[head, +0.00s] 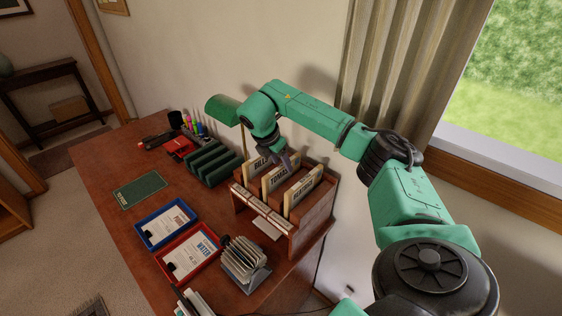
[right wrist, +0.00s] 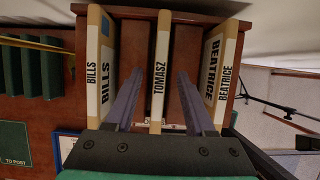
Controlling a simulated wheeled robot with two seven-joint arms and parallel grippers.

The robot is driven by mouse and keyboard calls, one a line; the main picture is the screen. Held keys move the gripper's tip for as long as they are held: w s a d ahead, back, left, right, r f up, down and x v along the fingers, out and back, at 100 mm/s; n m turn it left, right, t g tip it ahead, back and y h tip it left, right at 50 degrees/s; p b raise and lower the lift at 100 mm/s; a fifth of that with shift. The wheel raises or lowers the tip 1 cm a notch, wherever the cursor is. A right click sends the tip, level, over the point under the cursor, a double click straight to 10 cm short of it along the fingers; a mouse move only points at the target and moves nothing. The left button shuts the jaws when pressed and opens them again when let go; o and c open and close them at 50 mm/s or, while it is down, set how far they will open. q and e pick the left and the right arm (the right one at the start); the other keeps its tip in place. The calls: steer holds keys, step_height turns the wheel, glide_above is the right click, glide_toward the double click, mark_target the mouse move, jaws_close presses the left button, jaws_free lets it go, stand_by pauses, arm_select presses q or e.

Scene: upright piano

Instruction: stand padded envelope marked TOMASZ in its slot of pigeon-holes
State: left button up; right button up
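The padded envelope marked TOMASZ (head: 280,176) stands upright in the middle slot of the wooden pigeon-holes (head: 316,222). It also shows in the right wrist view (right wrist: 158,85), between the envelopes marked BILLS (right wrist: 101,70) and BEATRICE (right wrist: 222,75). My right gripper (head: 290,160) is over the pigeon-holes from above. In the right wrist view, its two fingers are spread, one on each side of the TOMASZ envelope, with gaps visible between. The envelope's lower part is hidden inside the slot. My left gripper is not in view.
A green lamp (head: 223,109) and a green slotted rack (head: 212,166) stand left of the pigeon-holes. A blue tray (head: 143,238), a red tray (head: 167,271) and a rack of grey cards (head: 243,262) lie in front.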

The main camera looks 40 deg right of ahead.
steer(key=b+v, duration=0.1)
steer(key=v, duration=0.4)
steer(key=shift+w+a+r+b, duration=0.1)
steer(key=shift+a+r+b, duration=0.05)
steer(key=shift+r+b, duration=0.15)
steer(key=p+v, duration=0.4)
steer(key=v, duration=0.5)
steer(key=shift+f, duration=0.1)
